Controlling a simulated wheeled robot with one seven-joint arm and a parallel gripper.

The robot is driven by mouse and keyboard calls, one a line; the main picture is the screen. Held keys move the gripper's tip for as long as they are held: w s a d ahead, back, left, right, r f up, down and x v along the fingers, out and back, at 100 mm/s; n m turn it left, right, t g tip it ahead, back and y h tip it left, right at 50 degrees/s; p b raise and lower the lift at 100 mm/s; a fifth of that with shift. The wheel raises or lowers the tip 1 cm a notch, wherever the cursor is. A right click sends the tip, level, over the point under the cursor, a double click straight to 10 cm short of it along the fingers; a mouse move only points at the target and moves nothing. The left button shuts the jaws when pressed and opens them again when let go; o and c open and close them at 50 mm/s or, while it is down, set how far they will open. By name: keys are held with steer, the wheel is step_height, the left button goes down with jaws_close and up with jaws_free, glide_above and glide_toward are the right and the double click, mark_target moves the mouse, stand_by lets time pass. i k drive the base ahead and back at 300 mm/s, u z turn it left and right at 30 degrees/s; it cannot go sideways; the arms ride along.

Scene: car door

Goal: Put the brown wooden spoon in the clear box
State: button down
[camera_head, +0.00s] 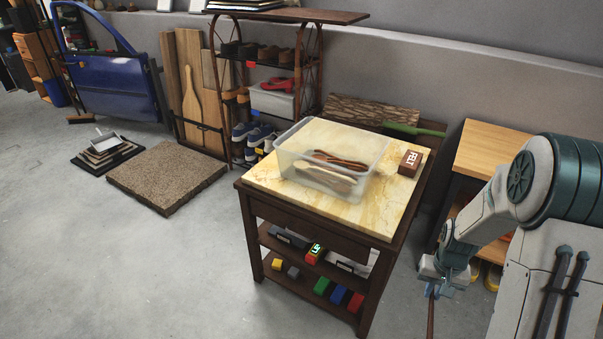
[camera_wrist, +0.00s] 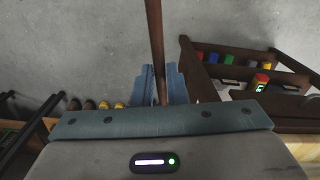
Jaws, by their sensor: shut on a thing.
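My gripper (camera_head: 440,278) is at the lower right in the head view, right of the marble-topped table and below its top. It is shut on the brown wooden spoon (camera_head: 432,316), which hangs down out of the frame. In the wrist view a long brown shaft of the spoon (camera_wrist: 155,35) runs up from between my fingers (camera_wrist: 165,86); its far end is cut off. The clear box (camera_head: 289,167) stands on the table. Brown and pale spoon-like items (camera_head: 325,180) lie in it, seen through its wall.
The table (camera_head: 385,222) has a brown FELT block (camera_head: 410,162) right of the box and shelves with coloured blocks below. A green-handled tool (camera_head: 413,130) lies behind. A wooden cabinet (camera_head: 485,148) stands at the right. The floor at front left is clear.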

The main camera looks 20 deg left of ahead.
mark_target(337, 160)
steer(key=u, duration=1.3)
steer(key=i, duration=0.95)
steer(key=z, duration=0.05)
